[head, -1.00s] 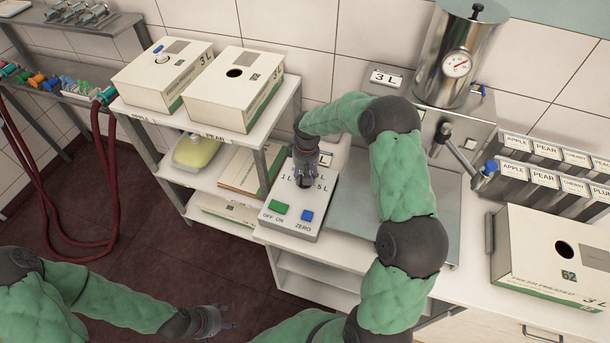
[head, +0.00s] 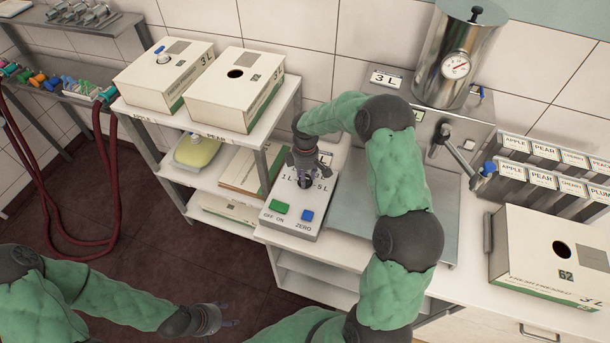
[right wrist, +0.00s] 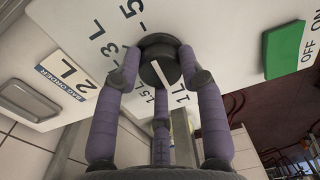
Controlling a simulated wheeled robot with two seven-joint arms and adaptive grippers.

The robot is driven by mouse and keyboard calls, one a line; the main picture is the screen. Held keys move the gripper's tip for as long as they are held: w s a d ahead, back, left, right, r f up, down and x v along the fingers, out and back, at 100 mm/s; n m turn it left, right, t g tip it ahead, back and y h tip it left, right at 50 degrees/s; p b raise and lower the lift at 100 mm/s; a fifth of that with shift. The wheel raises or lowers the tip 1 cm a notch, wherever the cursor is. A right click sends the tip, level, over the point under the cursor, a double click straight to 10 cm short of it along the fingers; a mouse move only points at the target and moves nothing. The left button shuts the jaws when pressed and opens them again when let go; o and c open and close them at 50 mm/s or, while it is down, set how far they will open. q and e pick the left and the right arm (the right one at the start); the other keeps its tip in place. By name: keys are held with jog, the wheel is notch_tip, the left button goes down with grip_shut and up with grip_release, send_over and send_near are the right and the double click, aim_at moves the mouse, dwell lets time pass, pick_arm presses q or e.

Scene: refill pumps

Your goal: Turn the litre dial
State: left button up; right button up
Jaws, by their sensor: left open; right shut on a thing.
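The litre dial (right wrist: 160,66) is a dark round knob with a white line on its face, set in a pale control box (head: 285,222). The marks 1 L, 1.5 L, 3 L and 5 are printed around it. In the right wrist view the white line slants towards the side of the 1 L and 1.5 L marks; which one it meets I cannot tell. My right gripper (right wrist: 163,70) is shut on the dial, its fingers around the rim. In the head view this gripper (head: 304,178) hides most of the dial. My left gripper (head: 225,316) is open and empty, low over the floor.
A green OFF/ON button (head: 279,207) and a blue ZERO button (head: 307,215) sit at the box's front. A 2 L tag (right wrist: 68,76) is beside the marks. A metal filler with a tank (head: 455,60) stands behind; boxes stand on the left shelf (head: 205,128) and right counter.

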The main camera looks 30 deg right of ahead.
jog(key=shift+s+f+n, duration=0.1)
jog(key=shift+n, duration=0.2)
jog(key=o, duration=1.1)
jog(key=shift+o, duration=0.2)
jog(key=shift+r, duration=0.4)
notch_tip(320, 180, up, 11)
jog(key=shift+w+d+r, duration=0.15)
jog(key=shift+w, duration=0.1)
